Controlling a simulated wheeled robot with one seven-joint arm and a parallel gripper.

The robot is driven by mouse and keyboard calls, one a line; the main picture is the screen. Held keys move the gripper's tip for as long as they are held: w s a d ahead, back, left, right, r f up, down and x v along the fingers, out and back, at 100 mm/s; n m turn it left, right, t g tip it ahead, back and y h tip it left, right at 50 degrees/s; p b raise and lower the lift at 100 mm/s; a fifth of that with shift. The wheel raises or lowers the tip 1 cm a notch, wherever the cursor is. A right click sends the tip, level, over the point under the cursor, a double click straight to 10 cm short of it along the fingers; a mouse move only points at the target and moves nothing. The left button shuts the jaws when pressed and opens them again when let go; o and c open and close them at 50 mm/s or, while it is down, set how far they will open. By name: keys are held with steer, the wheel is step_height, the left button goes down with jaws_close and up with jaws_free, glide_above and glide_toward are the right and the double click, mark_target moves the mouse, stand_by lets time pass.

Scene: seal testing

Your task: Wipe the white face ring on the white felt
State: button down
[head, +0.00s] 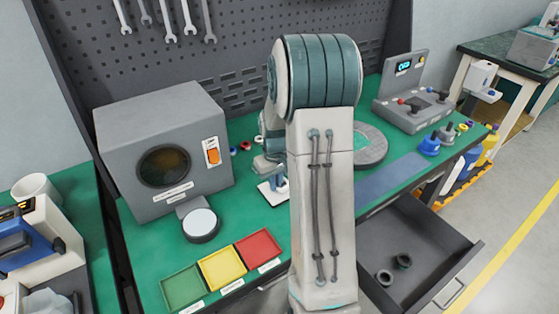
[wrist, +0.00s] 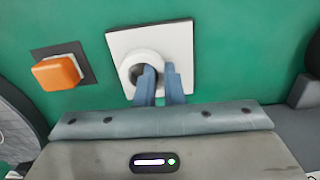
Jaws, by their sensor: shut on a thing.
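The white face ring (wrist: 129,62) is over the white square of felt (wrist: 183,38) in the wrist view. My gripper (wrist: 160,70) is shut on the ring's right wall, with one finger in the hole and the other outside. The ring looks to be at or very near the felt surface; whether it touches cannot be told. In the head view, the felt (head: 266,190) shows partly left of my arm, with my gripper (head: 278,181) over it; the ring is not clear there.
An orange block (wrist: 57,73) on a dark square is left of the felt. Green, yellow and red trays (head: 222,268) lie at the front left, near a white-topped round pad (head: 201,223). A grey tester (head: 162,150) stands behind. An open drawer (head: 425,257) holds two dark rings.

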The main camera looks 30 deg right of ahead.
mark_target(265, 193)
steer(key=shift+d, duration=0.25)
steer(key=a, duration=0.3)
steer(key=shift+w+a, duration=0.35)
steer(key=shift+w, duration=0.05)
step_height(265, 193, up, 8)
steer(key=p, duration=0.5)
steer(key=shift+s+d, duration=0.1)
steer(key=shift+d, duration=0.05)
